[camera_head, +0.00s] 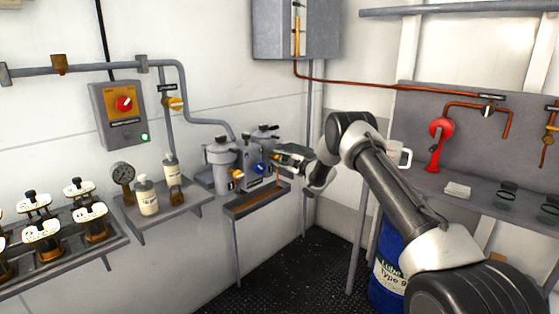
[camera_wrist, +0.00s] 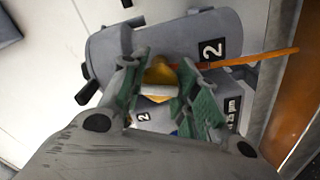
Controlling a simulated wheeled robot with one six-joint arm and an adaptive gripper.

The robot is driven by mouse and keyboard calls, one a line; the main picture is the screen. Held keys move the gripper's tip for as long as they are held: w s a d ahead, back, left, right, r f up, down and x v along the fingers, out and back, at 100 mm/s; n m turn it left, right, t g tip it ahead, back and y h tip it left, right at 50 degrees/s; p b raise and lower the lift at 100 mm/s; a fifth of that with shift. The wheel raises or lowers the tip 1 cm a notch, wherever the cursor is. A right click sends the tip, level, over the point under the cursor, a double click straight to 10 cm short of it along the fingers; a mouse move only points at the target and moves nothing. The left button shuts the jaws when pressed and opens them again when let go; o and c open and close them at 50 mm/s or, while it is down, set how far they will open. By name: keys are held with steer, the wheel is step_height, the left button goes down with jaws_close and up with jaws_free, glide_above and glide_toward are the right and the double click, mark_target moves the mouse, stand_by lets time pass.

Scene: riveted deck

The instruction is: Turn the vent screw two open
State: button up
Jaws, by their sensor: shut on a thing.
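The vent screw two (camera_wrist: 158,70) shows in the wrist view as a brass-yellow piece between my green fingertips, on the grey canister (camera_wrist: 112,50) marked 2. My gripper (camera_wrist: 160,82) is shut on it, one finger on each side. In the head view my gripper (camera_head: 279,154) reaches in from the right to the right-hand grey canister (camera_head: 268,132) of a pair on the left wall. The screw is hidden there behind my gripper. How far the screw is turned cannot be told.
A yellow knob (camera_head: 238,174) and a blue knob (camera_head: 259,168) sit low on the canister unit. A drip tray (camera_head: 240,209) juts out below. An orange rod (camera_wrist: 265,57) passes close to my right finger in the wrist view. A blue drum (camera_head: 386,260) stands under the right shelf.

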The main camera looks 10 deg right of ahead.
steer(key=shift+f+n, duration=0.1)
steer(key=shift+n, duration=1.8)
steer(key=o, duration=1)
steer(key=shift+o, duration=0.2)
steer(key=v, duration=1.2)
